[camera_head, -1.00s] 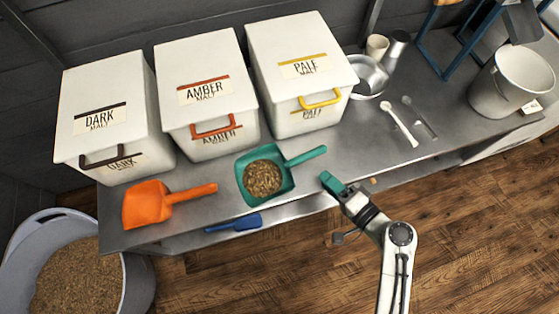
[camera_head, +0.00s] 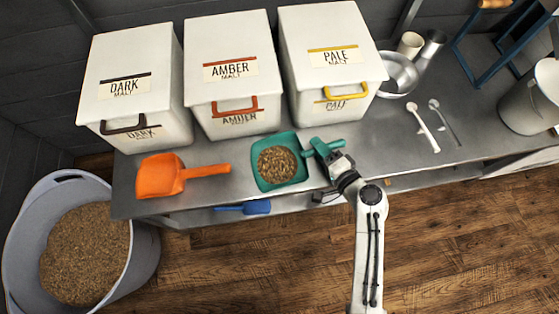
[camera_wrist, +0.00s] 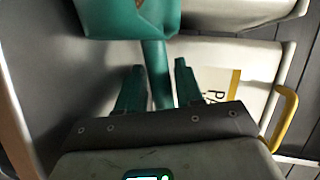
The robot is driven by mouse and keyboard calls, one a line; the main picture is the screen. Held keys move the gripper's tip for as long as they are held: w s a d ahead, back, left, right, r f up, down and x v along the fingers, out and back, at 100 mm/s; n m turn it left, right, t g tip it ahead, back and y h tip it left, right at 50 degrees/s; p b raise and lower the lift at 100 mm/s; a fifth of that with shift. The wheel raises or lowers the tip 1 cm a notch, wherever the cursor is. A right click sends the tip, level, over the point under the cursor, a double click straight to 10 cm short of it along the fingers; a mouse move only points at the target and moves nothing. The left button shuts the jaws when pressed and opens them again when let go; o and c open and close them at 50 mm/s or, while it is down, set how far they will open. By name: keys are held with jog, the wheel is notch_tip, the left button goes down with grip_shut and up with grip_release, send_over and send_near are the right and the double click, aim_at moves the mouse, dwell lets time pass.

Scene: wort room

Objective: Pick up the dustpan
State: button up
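The teal dustpan (camera_head: 263,180) lies on the metal bench in the head view, with brown grain (camera_head: 277,164) in its pan. Its handle points right. My gripper (camera_head: 318,148) is at this handle. In the wrist view the pan (camera_wrist: 100,22) is at the top and the handle (camera_wrist: 157,82) runs down between my teal fingers (camera_wrist: 159,64). The fingers stand apart, one on each side of the handle, with visible gaps. The wrist view does not show clearly how deep the handle sits between them.
An orange scoop (camera_head: 158,177) lies to the left on the bench (camera_head: 385,145). A blue tool (camera_head: 257,207) is on the shelf below. The dark, amber and pale malt bins (camera_head: 232,115) stand behind. A grain tub (camera_head: 143,270) is at lower left. Two spoons (camera_head: 428,133) lie right.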

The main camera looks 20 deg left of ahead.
grip_shut()
dwell(0.3)
dwell(0.3)
jog(key=shift+r, duration=0.5)
notch_tip(320, 180, up, 3)
jog(key=shift+f+p, duration=0.1)
jog(key=shift+p, duration=0.6)
jog(key=s+d+r+p, duration=0.1)
jog(key=s+d+r, duration=0.2)
jog(key=s, duration=0.3)
jog(key=s+d+r+p, duration=0.1)
jog(key=s+d+r, duration=0.2)
jog(key=s+r, duration=0.3)
jog(key=shift+d+r, duration=0.15)
jog(key=shift+d, duration=0.25)
jog(key=shift+s, duration=0.1)
jog(key=shift+c, duration=1)
grip_release()
grip_shut()
